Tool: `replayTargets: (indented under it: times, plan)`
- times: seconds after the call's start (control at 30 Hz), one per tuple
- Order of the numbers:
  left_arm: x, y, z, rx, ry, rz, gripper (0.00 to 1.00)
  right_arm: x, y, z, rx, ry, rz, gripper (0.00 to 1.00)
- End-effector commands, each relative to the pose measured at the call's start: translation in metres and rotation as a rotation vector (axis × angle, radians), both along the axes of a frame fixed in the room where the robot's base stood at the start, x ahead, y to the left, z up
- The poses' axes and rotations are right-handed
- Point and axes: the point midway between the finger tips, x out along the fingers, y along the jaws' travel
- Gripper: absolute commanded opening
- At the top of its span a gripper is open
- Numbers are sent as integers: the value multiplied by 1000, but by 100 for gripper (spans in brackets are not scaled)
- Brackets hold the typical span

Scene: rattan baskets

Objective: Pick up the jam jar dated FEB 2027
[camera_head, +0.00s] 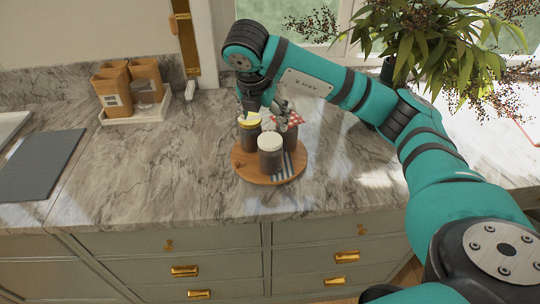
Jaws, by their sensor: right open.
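Several jars stand close together on a round wooden board (248,170) on the marble counter. The front jar (270,159) is dark with a pale lid. A jar with a yellow lid (249,121) stands behind it to the left, and one with a red-and-white lid (291,133) behind it to the right. No date can be read on any jar. My right gripper (264,112) reaches down over the back of the group, open, its fingers partly hidden among the jars. I cannot tell whether it touches one. My left gripper is not in view.
Wooden containers (113,91) stand in a white tray (135,116) at the back left. A dark slab (40,165) lies on the left counter. A leafy plant (430,45) fills the upper right. Drawers with brass handles are below. The marble left of the board is clear.

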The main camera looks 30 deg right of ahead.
Motion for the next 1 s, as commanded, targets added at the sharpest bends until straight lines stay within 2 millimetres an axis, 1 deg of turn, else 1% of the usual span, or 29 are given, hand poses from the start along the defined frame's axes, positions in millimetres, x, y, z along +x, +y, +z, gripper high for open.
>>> replayTargets:
  times: [0.03,0.07,0.2,0.4,0.5,0.63,0.73,0.87,0.9,1.0]
  plan:
    - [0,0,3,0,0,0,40,1,-3,-10,1,8,0,80]
    - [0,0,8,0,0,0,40,3,-6,-14,0,8,-1,80]
    - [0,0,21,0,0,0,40,10,-14,-42,2,9,1,80]
    - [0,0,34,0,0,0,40,20,-25,-78,3,5,5,80]
    - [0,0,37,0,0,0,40,23,-28,-89,3,4,6,80]
    - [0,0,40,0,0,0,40,25,-30,-96,3,3,6,80]
    - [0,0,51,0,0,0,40,25,-33,-104,3,7,5,80]
    - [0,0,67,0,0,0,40,27,-39,-121,3,6,5,80]
    - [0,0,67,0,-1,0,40,29,-41,-129,4,7,4,80]
    - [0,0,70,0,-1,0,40,32,-44,-139,4,3,5,80]
